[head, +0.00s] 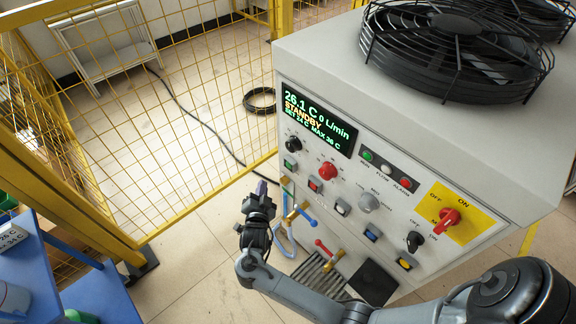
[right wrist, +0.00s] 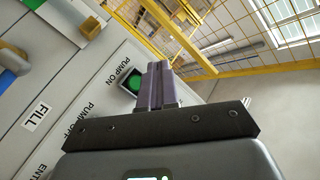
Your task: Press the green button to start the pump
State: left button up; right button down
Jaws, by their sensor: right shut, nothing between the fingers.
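The green button (head: 290,162) sits at the upper left of the grey machine's front panel, below the display. In the right wrist view the green button (right wrist: 133,83) shows in a dark square frame beside the label "PUMP ON". My right gripper (head: 262,188) is shut and empty, below and left of the button in the head view. Its closed fingertips (right wrist: 158,72) appear just right of the button in the right wrist view; a gap to the panel seems to remain, though its depth is hard to judge. The display (head: 315,118) reads STANDBY and 0 L/min. My left gripper is not in view.
A red button (head: 314,186), a red knob (head: 328,171) and a black knob (head: 293,144) are near the green button. Valves with blue (head: 288,236) and red (head: 324,246) handles stick out below. A yellow mesh fence (head: 190,100) stands left of the machine.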

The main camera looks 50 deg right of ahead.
aim_at(290, 165)
jog(key=d, duration=0.8)
jog(key=shift+s+p, duration=0.25)
jog(key=shift+p, duration=0.15)
dwell(0.4)
dwell(0.7)
dwell(0.7)
jog(key=shift+d, duration=0.35)
dwell(0.4)
